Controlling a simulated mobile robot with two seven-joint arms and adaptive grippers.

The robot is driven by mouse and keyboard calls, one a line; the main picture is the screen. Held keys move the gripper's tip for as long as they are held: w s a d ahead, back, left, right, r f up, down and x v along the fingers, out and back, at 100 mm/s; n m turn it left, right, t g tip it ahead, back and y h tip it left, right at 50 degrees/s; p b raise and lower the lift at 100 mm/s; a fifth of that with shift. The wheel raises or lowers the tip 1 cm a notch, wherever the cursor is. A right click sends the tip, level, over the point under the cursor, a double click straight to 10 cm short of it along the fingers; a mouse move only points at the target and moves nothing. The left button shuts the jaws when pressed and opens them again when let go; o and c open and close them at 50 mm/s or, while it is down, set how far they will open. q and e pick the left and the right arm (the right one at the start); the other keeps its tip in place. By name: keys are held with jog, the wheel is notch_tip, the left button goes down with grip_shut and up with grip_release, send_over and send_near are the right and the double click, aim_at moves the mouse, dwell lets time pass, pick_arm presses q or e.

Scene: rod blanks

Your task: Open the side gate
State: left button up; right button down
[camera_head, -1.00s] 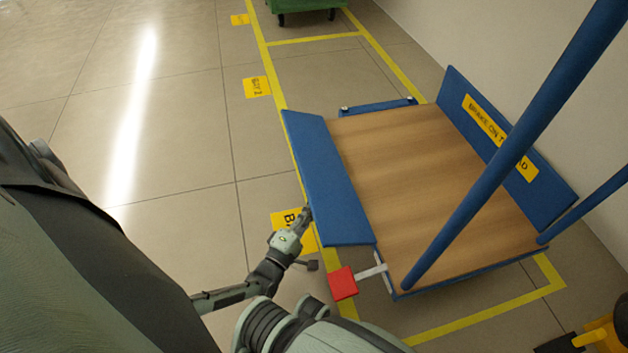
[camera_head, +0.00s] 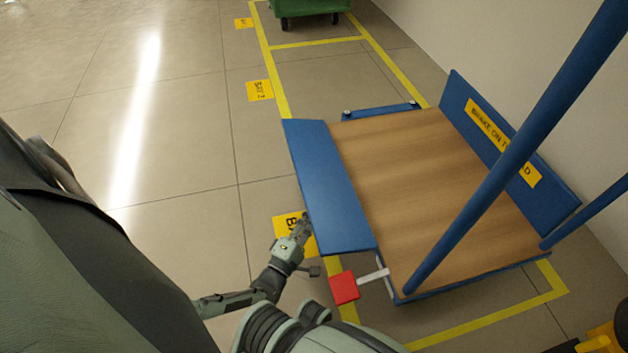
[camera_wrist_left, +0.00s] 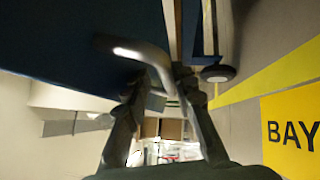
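The side gate (camera_head: 325,185) is the blue panel along the left side of a trolley with a wooden deck (camera_head: 425,190). It leans outward, away from the deck. My left gripper (camera_head: 304,222) is at the gate's outer face, near its front end. In the left wrist view, a curved silver handle (camera_wrist_left: 140,52) stands out from the dark blue panel (camera_wrist_left: 60,40). The fingers of my left gripper (camera_wrist_left: 160,80) are spread apart, with the handle's bent end by their tips. Firm contact cannot be made out. My right gripper is not in view.
A red pedal (camera_head: 344,287) on a metal lever sticks out by the trolley's front left corner. Blue push-handle posts (camera_head: 500,165) rise at the right front. A green cart (camera_head: 308,6) stands at the back. The floor left of the yellow bay line is clear.

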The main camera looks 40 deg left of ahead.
pick_arm(q)
jog(key=shift+w+r, duration=0.1)
jog(key=shift+r, duration=0.15)
notch_tip(320, 180, up, 10)
jog(key=shift+a+f, duration=0.1)
dwell(0.7)
jog(key=shift+s, duration=0.2)
